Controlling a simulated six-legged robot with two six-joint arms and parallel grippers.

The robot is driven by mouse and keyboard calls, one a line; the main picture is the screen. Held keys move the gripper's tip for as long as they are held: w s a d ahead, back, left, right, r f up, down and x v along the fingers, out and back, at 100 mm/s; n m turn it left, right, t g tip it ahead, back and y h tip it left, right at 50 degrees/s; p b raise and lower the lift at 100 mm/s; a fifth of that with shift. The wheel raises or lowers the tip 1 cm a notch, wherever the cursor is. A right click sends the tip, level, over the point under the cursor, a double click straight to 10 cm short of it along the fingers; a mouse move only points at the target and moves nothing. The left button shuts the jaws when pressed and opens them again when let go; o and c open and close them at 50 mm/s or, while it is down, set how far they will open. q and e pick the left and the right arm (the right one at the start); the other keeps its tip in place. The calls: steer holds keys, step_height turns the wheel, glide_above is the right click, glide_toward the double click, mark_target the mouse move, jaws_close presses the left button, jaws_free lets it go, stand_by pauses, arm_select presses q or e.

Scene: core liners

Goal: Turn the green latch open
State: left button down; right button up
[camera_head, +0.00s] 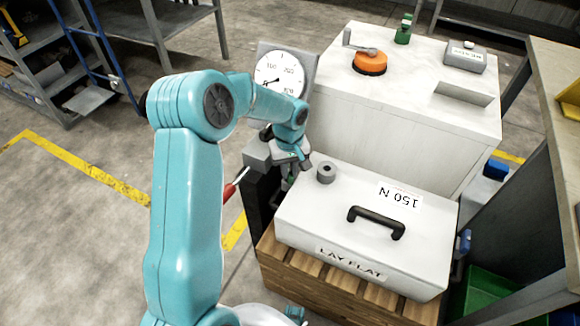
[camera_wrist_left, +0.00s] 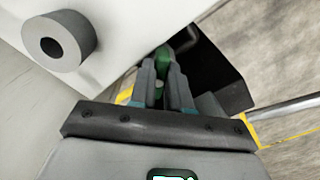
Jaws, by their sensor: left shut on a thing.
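The green latch (camera_wrist_left: 163,57) shows between the fingertips of my left gripper (camera_wrist_left: 163,82) in the wrist view. The fingers are shut on it and cover most of it, so its angle is hard to tell. In the head view my left gripper (camera_head: 289,176) points down at the left side of the white case (camera_head: 330,215). The latch is almost wholly hidden there. My right gripper is not in view.
A grey ring (camera_head: 326,172) sits on the case near my gripper, and a black handle (camera_head: 376,220) is on its lid. The case rests on a wooden pallet (camera_head: 310,275). A dial gauge (camera_head: 281,72), a red-handled tool (camera_head: 232,188) and a white cabinet (camera_head: 400,130) stand close by.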

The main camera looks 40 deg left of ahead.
arm_select(q)
steer(key=m+p, duration=0.1)
steer(key=m, duration=0.3)
steer(key=shift+s+a+r, duration=0.1)
steer(key=shift+a, duration=0.05)
steer(key=shift+a+m+p, duration=0.1)
steer(key=shift+m+p, duration=0.35)
steer(key=shift+m, duration=1.45)
steer(key=c, duration=1.1)
jaws_free()
step_height(320, 180, up, 16)
steer(key=p, duration=0.3)
steer(key=shift+r+p, duration=0.1)
steer(key=shift+p, duration=0.2)
steer(key=shift+s, duration=0.2)
